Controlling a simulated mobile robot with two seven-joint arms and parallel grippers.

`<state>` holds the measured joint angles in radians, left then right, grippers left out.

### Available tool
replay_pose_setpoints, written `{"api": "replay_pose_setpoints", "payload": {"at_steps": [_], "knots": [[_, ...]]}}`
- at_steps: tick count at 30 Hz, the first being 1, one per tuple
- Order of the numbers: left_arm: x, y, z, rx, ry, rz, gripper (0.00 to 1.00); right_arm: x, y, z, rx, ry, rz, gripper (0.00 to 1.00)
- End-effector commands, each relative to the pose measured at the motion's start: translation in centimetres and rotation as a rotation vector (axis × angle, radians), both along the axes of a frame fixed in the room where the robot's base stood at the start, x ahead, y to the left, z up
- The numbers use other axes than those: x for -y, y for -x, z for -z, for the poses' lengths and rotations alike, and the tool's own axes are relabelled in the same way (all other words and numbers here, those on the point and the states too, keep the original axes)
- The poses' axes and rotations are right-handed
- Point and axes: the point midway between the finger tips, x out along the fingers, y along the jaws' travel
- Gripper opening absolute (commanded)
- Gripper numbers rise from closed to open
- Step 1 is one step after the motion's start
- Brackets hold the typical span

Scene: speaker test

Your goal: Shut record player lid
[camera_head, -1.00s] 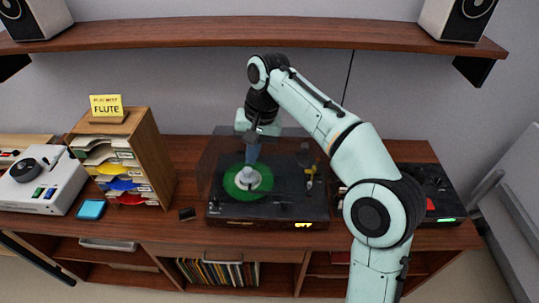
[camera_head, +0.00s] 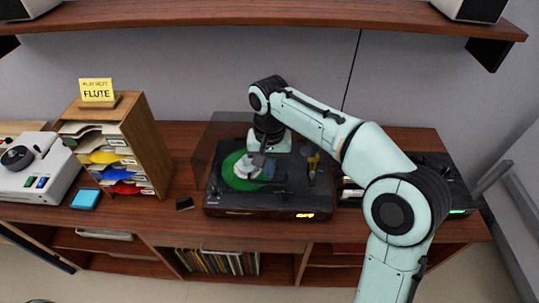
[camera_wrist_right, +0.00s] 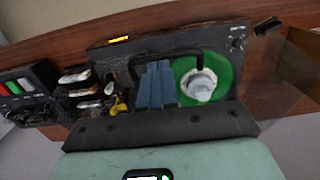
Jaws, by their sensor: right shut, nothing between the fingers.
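The black record player (camera_head: 285,196) stands on the wooden cabinet, with a green record (camera_head: 233,180) on it. A whitish grey piece sits at the record's middle. The tinted see-through lid (camera_head: 222,132) stands open, rising at the player's left and back; it also shows at the right in the right wrist view (camera_wrist_right: 287,75). My right gripper (camera_head: 259,161) is over the player, beside the record's middle. Its blue-grey fingers (camera_wrist_right: 155,85) are shut with nothing between them. My arm hides part of the lid and the player's back. My left gripper is out of view.
A wooden sorter (camera_head: 142,130) with a yellow FLUTE sign (camera_head: 97,90) stands left of the player. Another black device (camera_head: 440,178) stands right. A wall shelf (camera_head: 330,20) hangs above.

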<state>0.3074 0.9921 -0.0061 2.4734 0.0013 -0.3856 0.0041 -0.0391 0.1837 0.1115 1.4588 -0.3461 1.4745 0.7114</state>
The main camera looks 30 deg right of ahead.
Motion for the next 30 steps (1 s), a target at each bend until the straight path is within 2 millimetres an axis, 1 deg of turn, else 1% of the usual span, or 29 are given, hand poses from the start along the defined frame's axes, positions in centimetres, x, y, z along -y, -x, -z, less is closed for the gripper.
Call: {"api": "replay_pose_setpoints", "payload": {"at_steps": [1,6,17,20,23,27,30], "knots": [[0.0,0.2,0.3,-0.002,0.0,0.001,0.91,0.0,0.1,0.8,-0.003,0.001,0.0,0.0],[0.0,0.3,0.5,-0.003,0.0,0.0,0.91,-0.1,0.1,2.0,0.0,0.0,0.001,0.0],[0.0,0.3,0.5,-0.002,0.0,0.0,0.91,-0.1,0.1,2.1,0.001,0.0,0.001,0.0],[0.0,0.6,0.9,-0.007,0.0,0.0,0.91,-0.1,0.2,2.5,0.004,0.003,0.0,0.0],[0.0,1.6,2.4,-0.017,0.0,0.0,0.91,-0.4,0.8,3.7,0.019,0.014,0.0,0.0],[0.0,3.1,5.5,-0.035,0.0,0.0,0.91,-0.8,1.6,5.8,0.061,0.043,-0.002,0.0],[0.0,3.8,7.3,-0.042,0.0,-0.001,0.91,-1.1,2.1,7.0,0.097,0.064,-0.001,0.0]]}}
